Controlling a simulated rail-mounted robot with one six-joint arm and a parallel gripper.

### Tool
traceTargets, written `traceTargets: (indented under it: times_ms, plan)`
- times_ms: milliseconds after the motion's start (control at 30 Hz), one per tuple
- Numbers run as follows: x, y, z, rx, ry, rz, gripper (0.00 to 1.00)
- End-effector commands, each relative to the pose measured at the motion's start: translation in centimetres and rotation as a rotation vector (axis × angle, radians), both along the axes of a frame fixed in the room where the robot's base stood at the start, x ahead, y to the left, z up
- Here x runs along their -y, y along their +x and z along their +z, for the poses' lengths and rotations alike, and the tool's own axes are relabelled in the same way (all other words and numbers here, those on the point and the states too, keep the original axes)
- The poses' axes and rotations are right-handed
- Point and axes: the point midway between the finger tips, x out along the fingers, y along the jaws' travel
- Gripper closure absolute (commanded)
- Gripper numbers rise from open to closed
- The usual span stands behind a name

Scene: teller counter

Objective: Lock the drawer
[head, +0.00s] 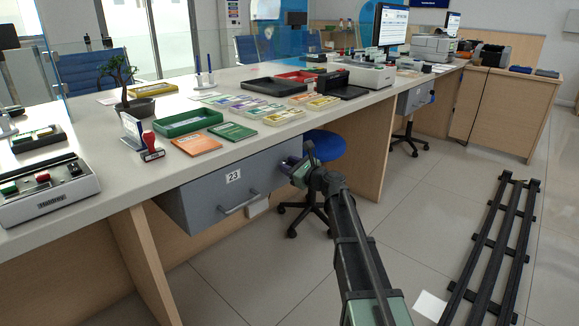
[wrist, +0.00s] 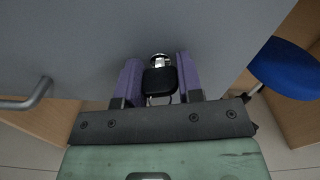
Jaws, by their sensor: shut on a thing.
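The grey drawer (head: 217,194) with the number 23 hangs under the counter top, its front facing me. Its bar handle (head: 238,203) is at the lower middle and also shows at the left of the wrist view (wrist: 28,102). In the wrist view a round silver lock (wrist: 159,59) sits on the drawer front, with a black key head (wrist: 160,81) in front of it. My gripper (wrist: 160,77) has its two purple fingers on either side of the key head, shut on it. In the head view my gripper (head: 291,165) is at the drawer's right end; the key is hidden there.
A blue stool (head: 325,146) stands just right of the drawer under the counter; its seat also shows in the wrist view (wrist: 288,70). A wooden panel (head: 362,146) is farther right. Black floor rails (head: 497,245) lie at the right. Trays and papers cover the counter.

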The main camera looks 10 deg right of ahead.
Motion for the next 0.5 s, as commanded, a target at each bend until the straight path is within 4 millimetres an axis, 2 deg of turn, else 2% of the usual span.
traceTargets:
  times_ms: [500]
  plan:
    - [-0.04, -0.03, -0.02, 0.27, -0.402, 0.0, 0.9]
